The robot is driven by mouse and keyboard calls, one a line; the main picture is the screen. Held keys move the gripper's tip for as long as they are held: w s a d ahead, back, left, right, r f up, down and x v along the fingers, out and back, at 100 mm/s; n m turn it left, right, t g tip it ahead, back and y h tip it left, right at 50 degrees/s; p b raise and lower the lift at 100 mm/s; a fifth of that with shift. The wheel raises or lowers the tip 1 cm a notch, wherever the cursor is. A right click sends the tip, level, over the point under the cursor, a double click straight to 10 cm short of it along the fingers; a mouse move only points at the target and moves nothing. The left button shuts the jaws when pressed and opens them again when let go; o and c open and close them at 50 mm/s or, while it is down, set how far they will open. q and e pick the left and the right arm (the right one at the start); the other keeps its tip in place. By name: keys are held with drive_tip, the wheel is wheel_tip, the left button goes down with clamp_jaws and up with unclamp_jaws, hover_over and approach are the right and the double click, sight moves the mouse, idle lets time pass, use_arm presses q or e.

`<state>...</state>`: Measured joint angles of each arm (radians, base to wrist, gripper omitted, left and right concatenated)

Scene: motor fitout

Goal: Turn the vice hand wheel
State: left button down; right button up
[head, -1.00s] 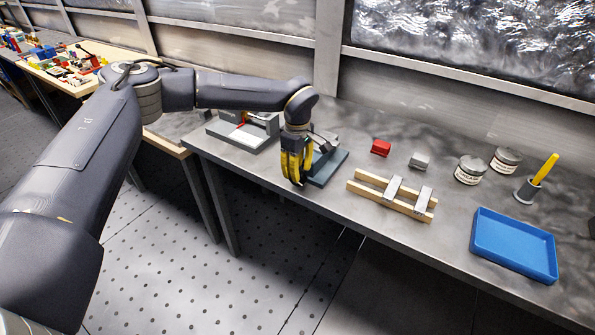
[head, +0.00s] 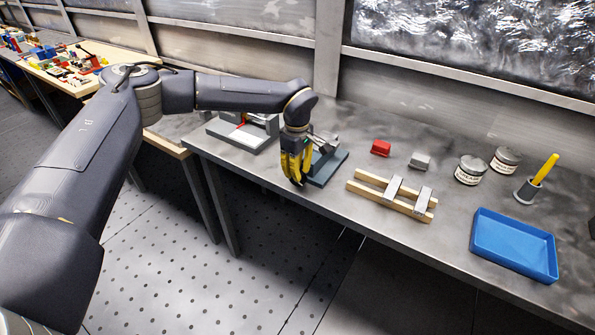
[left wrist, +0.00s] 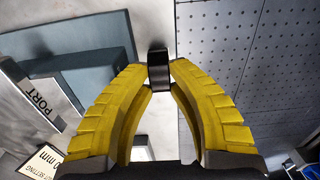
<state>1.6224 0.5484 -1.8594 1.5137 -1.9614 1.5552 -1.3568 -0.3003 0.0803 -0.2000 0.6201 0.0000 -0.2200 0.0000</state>
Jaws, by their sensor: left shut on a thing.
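The vice (head: 327,163) stands on the workbench on a blue-grey base, partly hidden behind my left gripper in the head view. Its base (left wrist: 88,65) also shows in the left wrist view. My left gripper (head: 298,183) has yellow fingers and points down at the vice's near left side. In the left wrist view, my left gripper (left wrist: 159,72) is shut on a small dark part (left wrist: 158,58), which looks like the handle of the hand wheel. The rest of the wheel is hidden. My right gripper is not in view.
A grey fixture (head: 240,140) stands left of the vice.

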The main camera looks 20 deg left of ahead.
use_arm(q)
drive_tip(key=shift+a, duration=0.1)
drive_tip(key=h, duration=0.2)
drive_tip(key=shift+a+f+g+h, duration=0.15)
drive_tip(key=shift+a+g+h, duration=0.15)
drive_tip(key=shift+a+g, duration=0.1)
drive_tip(key=h, duration=0.3)
drive_tip(key=g+h, duration=0.1)
drive_tip(key=shift+w+a+f+h, duration=0.2)
drive_tip(key=shift+a+f+h, duration=0.1)
drive_tip(key=shift+a, duration=0.05)
drive_tip(key=h, duration=0.2)
drive_tip(key=g+h, duration=0.1)
drive_tip(key=f+g+h, duration=0.1)
drive_tip(key=h, duration=0.1)
drive_tip(key=shift+w+a+h, duration=0.1)
drive_tip(key=shift+a+h, duration=0.2)
drive_tip(key=shift+a, duration=0.05)
drive_tip(key=c, duration=1.5)
unclamp_jaws()
drive_tip(key=shift+r, duration=0.1)
